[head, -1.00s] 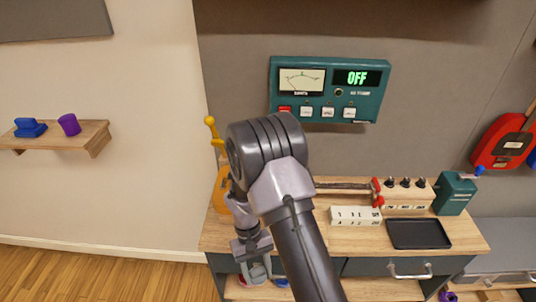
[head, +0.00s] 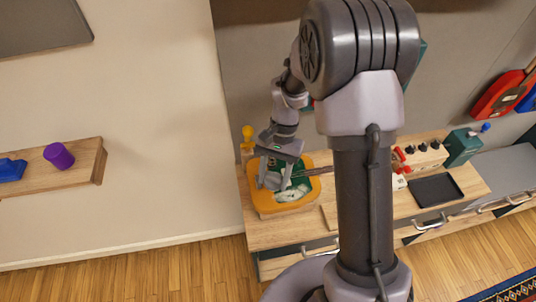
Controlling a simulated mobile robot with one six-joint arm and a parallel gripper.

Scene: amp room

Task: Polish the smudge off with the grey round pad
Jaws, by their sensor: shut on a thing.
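My gripper (head: 272,181) is down inside a yellow-rimmed piece (head: 286,208) with a green inner face, at the left end of the wooden bench. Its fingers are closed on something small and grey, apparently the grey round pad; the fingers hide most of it. A whitish patch (head: 293,194), apparently the smudge, shows on the green face just right of and below the fingertips. I cannot tell whether the pad touches the face.
My arm hides the middle of the bench. A black tray (head: 436,190), a box with black knobs (head: 428,154) and a teal box (head: 463,149) stand to the right. A yellow knobbed peg (head: 248,137) stands behind the yellow-rimmed piece. A wall shelf at left holds a purple cup (head: 58,156).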

